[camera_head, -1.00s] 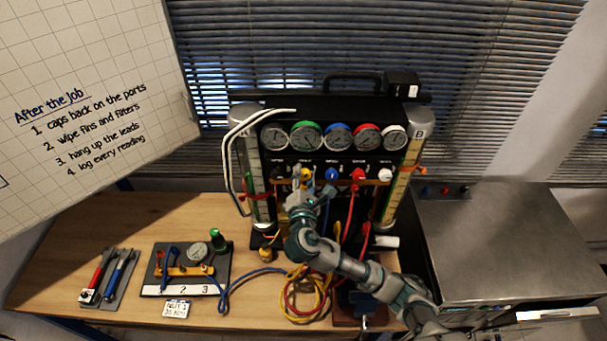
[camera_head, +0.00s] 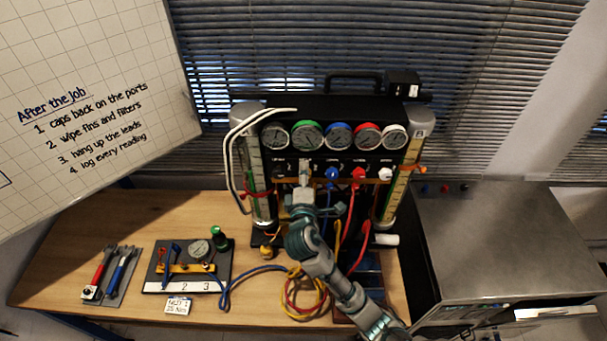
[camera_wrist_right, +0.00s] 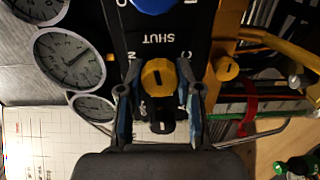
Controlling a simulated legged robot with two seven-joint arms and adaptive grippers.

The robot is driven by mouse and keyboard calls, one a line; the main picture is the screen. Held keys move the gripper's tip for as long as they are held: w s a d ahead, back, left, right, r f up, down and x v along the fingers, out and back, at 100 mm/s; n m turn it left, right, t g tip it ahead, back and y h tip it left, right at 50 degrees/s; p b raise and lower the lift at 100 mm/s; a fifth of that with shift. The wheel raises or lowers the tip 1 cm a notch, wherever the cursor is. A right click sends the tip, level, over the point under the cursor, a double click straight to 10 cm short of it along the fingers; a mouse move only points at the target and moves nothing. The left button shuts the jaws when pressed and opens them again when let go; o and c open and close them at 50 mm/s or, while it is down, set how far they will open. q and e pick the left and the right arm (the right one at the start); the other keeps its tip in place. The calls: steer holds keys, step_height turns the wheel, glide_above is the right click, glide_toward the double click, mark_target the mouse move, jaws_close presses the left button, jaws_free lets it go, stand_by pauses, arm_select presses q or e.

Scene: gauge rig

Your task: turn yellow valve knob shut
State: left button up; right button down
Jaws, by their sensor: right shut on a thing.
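The yellow valve knob (camera_wrist_right: 158,75) is on the black panel in the right wrist view, with a dark line across its face. My right gripper (camera_wrist_right: 157,82) has one finger on each side of the knob and is shut on it. The word SHUT is printed on the panel beside the knob. In the head view my right gripper (camera_head: 305,172) is at the knob row, under the green-rimmed gauge (camera_head: 307,135), and hides the yellow knob. My left gripper is not in view.
A blue knob (camera_head: 332,177), a red knob (camera_head: 358,176) and a white knob (camera_head: 385,174) lie to the right along the row; a black knob (camera_head: 278,173) is to the left. Coiled hoses (camera_head: 303,290) lie on the bench below. A tool board (camera_head: 187,288) is at left.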

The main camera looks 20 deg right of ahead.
steer(key=shift+m, duration=0.9)
steer(key=shift+f, duration=0.1)
steer(key=c, duration=0.8)
jaws_free()
steer(key=shift+o, duration=0.2)
steer(key=shift+w, duration=0.15)
steer(key=v, duration=1.2)
